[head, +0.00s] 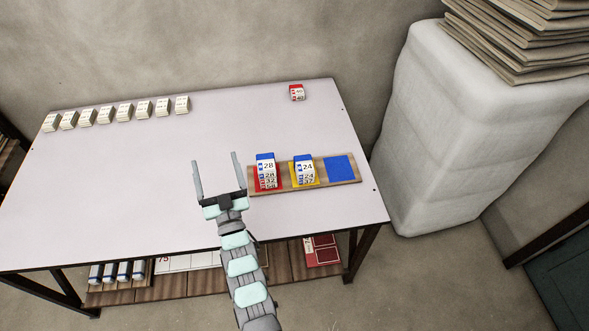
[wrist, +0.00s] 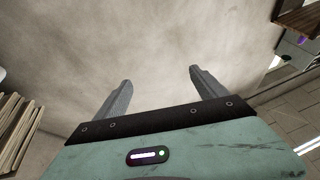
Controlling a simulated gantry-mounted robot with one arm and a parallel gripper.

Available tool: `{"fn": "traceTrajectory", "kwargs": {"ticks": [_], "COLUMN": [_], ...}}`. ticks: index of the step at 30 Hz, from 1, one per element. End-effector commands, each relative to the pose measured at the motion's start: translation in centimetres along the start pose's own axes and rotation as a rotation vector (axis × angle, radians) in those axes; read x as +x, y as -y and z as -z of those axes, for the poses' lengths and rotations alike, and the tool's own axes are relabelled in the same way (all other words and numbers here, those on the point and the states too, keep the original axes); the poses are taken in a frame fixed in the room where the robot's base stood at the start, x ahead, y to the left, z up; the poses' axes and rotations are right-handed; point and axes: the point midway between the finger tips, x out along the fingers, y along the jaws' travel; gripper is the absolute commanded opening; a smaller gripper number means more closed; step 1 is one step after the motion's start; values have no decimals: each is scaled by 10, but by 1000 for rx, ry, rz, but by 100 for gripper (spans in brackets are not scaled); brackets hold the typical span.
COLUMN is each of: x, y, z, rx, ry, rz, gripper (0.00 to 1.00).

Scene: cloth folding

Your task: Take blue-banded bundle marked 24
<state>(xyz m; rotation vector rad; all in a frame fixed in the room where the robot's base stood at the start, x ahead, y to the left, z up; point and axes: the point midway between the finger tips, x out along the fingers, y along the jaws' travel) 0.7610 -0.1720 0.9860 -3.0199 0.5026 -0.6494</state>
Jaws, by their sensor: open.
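The blue-banded bundle marked 24 (head: 304,167) is on top of a small stack on the yellow square of a wooden tray (head: 280,188). More numbered labels show on the stack's front below it. Another blue-banded bundle, marked 28 (head: 266,166), tops a stack on the tray's red square, to the left. My gripper (head: 215,158) is open and empty, fingers pointing up in the picture, left of the tray and apart from both stacks. The wrist view shows the open fingers (wrist: 160,76) with only plain wall between them; no bundle is in that view.
The tray's blue square (head: 341,168) is empty. A red-banded bundle (head: 297,93) lies near the table's back edge. Several pale bundles (head: 106,115) line the back left. The table's middle (head: 130,180) is clear. A wrapped white block (head: 460,130) stands close on the right.

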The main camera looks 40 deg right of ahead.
Motion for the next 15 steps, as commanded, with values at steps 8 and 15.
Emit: {"fn": "traceTrajectory", "kwargs": {"ticks": [8,15], "x": [92,92], "y": [-97,-176], "z": [-98,-123], "rx": [-7,-3], "ry": [530,997], "rz": [-108,-155], "gripper": [82,82]}}
